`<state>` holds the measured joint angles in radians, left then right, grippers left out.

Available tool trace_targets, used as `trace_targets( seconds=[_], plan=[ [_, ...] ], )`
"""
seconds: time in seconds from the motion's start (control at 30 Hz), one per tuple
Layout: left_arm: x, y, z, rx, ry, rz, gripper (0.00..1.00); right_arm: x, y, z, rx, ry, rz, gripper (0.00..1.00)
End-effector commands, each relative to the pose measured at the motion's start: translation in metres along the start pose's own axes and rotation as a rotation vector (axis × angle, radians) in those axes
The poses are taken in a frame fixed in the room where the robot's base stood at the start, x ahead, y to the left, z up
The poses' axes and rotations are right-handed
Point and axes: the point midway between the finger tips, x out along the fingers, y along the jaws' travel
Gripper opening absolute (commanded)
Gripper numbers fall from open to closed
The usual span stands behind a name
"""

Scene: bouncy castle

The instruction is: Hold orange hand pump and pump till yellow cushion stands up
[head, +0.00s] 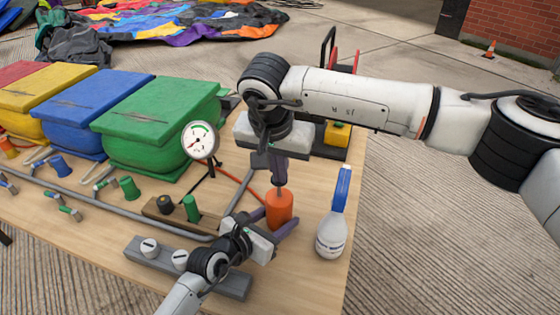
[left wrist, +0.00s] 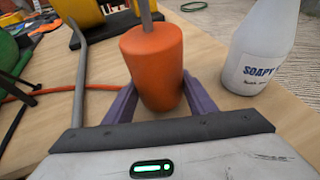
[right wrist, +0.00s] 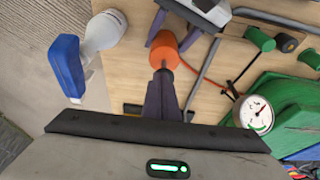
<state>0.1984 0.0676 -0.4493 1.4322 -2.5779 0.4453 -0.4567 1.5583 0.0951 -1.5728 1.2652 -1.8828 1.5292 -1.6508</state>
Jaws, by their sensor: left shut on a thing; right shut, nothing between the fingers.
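The orange hand pump (head: 279,208) stands upright near the table's right side, with a thin grey rod rising from its top. My left gripper (head: 276,226) is shut around the pump's orange body, as the left wrist view (left wrist: 158,100) also shows. My right gripper (head: 279,178) is above the pump, pointing down at the rod.
Green (head: 155,115), blue (head: 90,100) and red blocks share the table (head: 100,235). A pressure gauge (head: 200,140) stands beside the green one. A spray bottle (head: 333,230) is close right of the pump. A grey bar with white knobs (head: 190,268) lies in front. A yellow-and-black device (head: 337,133) stands behind.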

Motion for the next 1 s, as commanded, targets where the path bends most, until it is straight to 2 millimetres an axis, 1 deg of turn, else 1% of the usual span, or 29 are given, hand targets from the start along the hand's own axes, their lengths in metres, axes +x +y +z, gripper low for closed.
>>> trace_targets(
  seconds=[0.33, 0.43, 0.57, 0.63, 1.0],
  plan=[
    [0.000, 0.000, 0.000, 0.001, 0.001, 0.000, 0.15, 0.003, 0.000, 0.001, 0.000, -0.001, 0.001, 0.00],
    [0.000, 0.000, 0.000, 0.001, 0.001, 0.001, 0.15, 0.013, 0.000, 0.004, 0.000, -0.001, 0.003, 0.00],
    [0.000, 0.000, 0.000, 0.001, 0.001, 0.000, 0.15, 0.034, 0.000, 0.011, -0.001, -0.003, 0.002, 0.00],
    [0.000, 0.000, 0.000, 0.001, 0.001, 0.000, 0.15, 0.039, 0.001, 0.013, -0.001, -0.001, 0.002, 0.00],
    [0.000, 0.000, 0.000, 0.002, -0.001, 0.000, 0.15, 0.040, 0.001, 0.013, -0.001, -0.002, 0.002, 0.00]
  ],
)
